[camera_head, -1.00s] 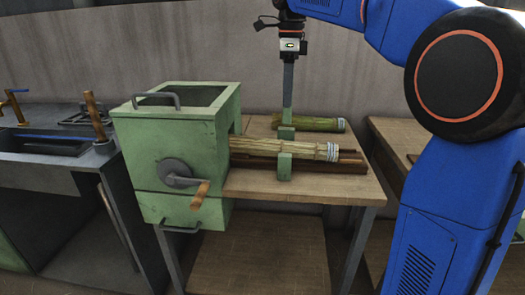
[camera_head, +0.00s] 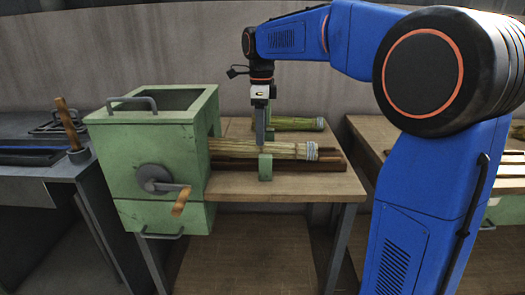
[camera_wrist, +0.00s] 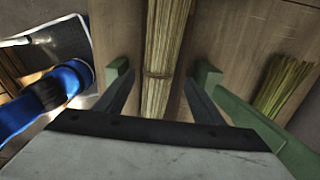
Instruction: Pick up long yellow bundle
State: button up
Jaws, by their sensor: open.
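The long yellow bundle (camera_head: 240,149) of straw lies across the wooden table beside the green machine, bound near its right end with pale wrapping. In the wrist view the bundle (camera_wrist: 164,45) runs up the middle, with a thin tie around it. My gripper (camera_head: 266,140) is over the bundle, pointing straight down. It is open, and in the wrist view its dark fingers (camera_wrist: 160,90) stand one on each side of the bundle, apart from it. Green upright pieces (camera_head: 265,167) stand beside the bundle at the same spot. The fingertips are partly hidden.
The green machine (camera_head: 150,140) with a crank stands left of the bundle. A greener bundle (camera_head: 298,124) lies behind on the same table (camera_head: 300,185). Dark brown rods (camera_head: 325,165) lie close by the yellow bundle. Another table stands to the right.

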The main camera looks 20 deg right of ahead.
aim_at(254, 149)
jog(key=shift+s+d+f, duration=0.15)
jog(key=shift+f, duration=2.5)
jog(key=c, duration=1.1)
